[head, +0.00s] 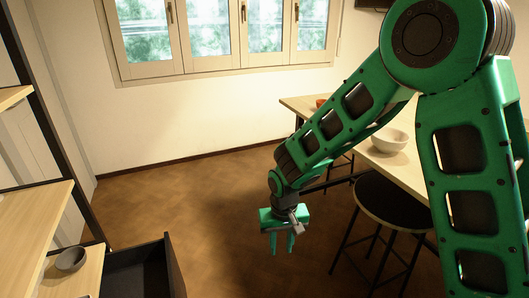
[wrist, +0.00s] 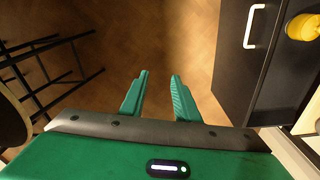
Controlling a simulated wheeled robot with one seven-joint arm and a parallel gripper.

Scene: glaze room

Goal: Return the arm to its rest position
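My gripper (head: 282,243) hangs at the end of my green arm, pointing down over bare floor in the head view. In the wrist view my gripper (wrist: 158,82) shows two green fingers spread apart with only wooden floor between them. It is open and empty. My arm reaches forward across the right half of the head view, bent at the elbow, and partly hides the table and stool behind it.
A light wooden table (head: 295,103) with a white bowl (head: 390,139) and a dark round stool (head: 392,200) stand at right. At left, a grey bowl (head: 71,258) sits beside an open dark drawer (head: 172,262). A yellow object (wrist: 303,27) shows in the wrist view. The middle floor is clear.

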